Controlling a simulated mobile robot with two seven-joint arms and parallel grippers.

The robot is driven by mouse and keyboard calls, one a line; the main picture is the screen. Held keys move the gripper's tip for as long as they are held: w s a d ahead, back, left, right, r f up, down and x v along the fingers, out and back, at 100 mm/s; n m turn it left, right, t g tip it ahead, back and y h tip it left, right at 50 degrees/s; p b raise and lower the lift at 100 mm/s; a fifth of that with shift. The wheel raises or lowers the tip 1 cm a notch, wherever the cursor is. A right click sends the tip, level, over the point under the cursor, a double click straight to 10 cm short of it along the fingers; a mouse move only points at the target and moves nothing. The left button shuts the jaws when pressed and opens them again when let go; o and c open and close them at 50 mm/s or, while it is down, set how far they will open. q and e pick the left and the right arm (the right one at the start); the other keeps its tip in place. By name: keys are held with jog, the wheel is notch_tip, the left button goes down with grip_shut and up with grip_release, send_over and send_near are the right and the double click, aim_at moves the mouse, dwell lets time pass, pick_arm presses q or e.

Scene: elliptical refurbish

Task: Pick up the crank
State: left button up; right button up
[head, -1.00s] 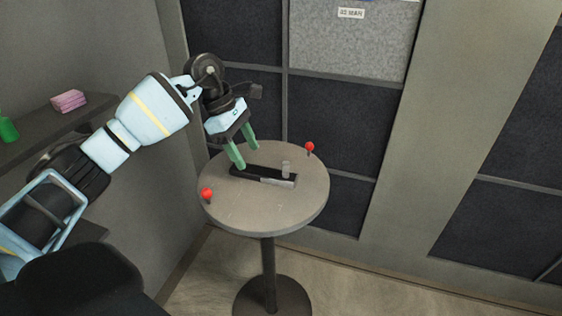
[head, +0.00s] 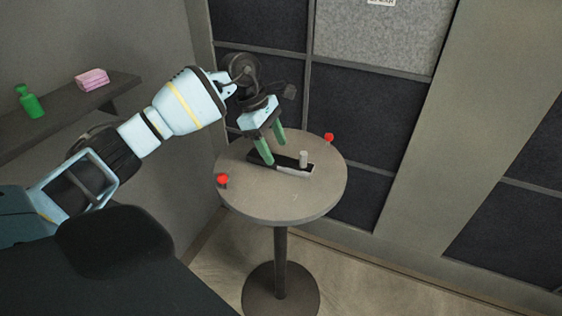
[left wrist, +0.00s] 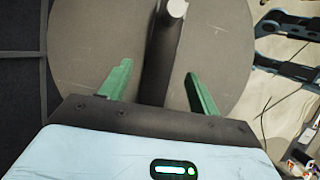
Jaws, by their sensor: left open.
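The crank (head: 294,169) is a dark bar with a light grey side and an upright grey peg near its right end. It lies on a round grey table (head: 270,203). My left gripper (head: 276,156) has green fingers, open and empty, pointing down over the left part of the bar. In the left wrist view the crank (left wrist: 159,55) runs between the two spread fingers of the gripper (left wrist: 159,70), with its peg at the top. I cannot tell whether the fingertips are at the bar's height. My right gripper is not in view.
Red knobs stand near the table rim at left (head: 222,180) and far right (head: 328,137). A wall shelf (head: 60,120) holds a green bottle (head: 30,101) and a pink stack (head: 91,79). Dark wall panels (head: 373,113) rise behind the table. The table's front is clear.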

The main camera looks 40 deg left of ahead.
aim_at(281, 160)
pick_arm(q)
jog(key=shift+x, duration=1.75)
jog(key=shift+r, duration=0.1)
grip_shut()
